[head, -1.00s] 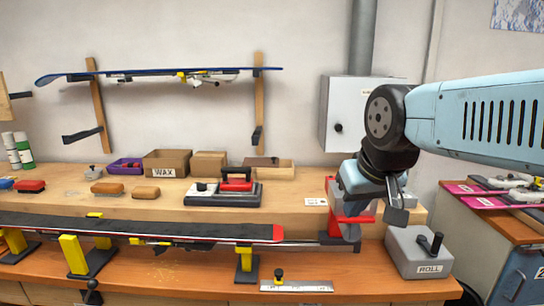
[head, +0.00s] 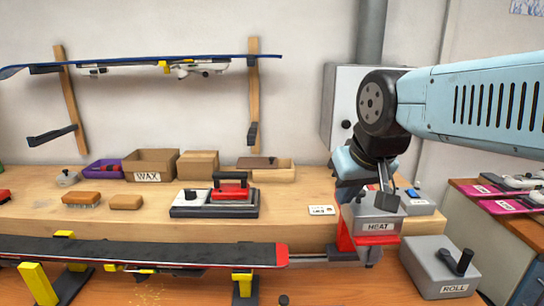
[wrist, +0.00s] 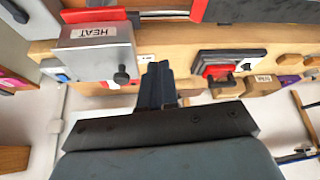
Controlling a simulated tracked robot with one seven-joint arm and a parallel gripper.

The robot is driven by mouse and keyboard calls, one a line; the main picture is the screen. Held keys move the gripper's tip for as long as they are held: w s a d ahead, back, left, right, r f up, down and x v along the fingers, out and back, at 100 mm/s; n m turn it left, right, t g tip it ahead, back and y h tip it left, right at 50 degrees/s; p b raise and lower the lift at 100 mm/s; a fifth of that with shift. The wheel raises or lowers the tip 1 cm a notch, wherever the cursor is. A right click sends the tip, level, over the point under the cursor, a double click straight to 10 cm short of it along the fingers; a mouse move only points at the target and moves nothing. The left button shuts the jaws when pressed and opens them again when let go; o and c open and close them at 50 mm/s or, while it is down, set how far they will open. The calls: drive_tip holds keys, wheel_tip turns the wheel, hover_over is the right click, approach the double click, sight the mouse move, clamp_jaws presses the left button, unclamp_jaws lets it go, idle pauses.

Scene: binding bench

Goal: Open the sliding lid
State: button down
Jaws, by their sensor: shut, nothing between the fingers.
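A shallow light wooden box (head: 272,175) stands at the back of the bench. A flat brown panel (head: 257,162), which looks like its sliding lid, lies over the left part of its top, and the right part looks open. In the wrist view the shut fingers (wrist: 156,72) point toward the bench, beside that unit. I cannot make out the lid clearly there.
Left of the box are an open carton marked WAX (head: 148,166) and a smaller carton (head: 198,165). A ski (head: 140,253) lies along the front. The ROLL unit (head: 440,268) stands right.

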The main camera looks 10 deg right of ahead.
drive_tip(key=w+r+m, duration=0.1)
drive_tip(key=w+r, duration=0.2)
drive_tip(key=w, duration=0.7)
drive_tip(key=m+t+y, duration=0.1)
drive_tip(key=m+y, duration=0.1)
drive_tip(key=m, duration=0.4)
hover_over(275, 163)
drive_tip(key=s+d, duration=0.2)
drive_tip(key=s, duration=0.3)
wheel_tip(275, 163, down, 17)
drive_tip(key=shift+w+d+r, duration=0.1)
drive_tip(key=shift+w+r, duration=0.05)
drive_tip(key=shift+r, duration=0.05)
drive_tip(key=shift+w+a+f+h, duration=0.15)
drive_tip(key=shift+w+a+h, duration=0.15)
drive_tip(key=shift+w+a, duration=0.4)
drive_tip(key=shift+s, duration=0.1)
